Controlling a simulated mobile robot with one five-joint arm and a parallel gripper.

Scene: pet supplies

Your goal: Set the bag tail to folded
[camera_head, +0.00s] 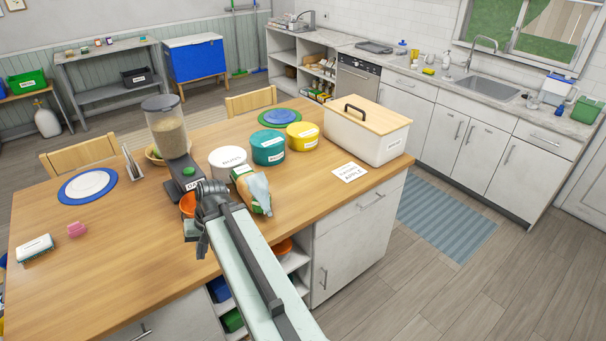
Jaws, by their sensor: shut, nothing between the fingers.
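A small bag (244,176) with green and tan sides lies on the wooden island top near its front edge. A pale, translucent bag tail (259,187) hangs over the bag's right side; whether it is folded or loose is hard to tell. My gripper (196,226) is just left of the bag, over the island, pointing away from me. It is shut and empty. My arm covers part of the counter edge below the bag. I cannot tell whether the gripper touches the bag.
A white tub (228,160), a teal tub (267,147) and a yellow tub (302,136) stand behind the bag. A grain dispenser (167,127) stands to the left. A lidded white box (366,133) and a card (349,172) are to the right.

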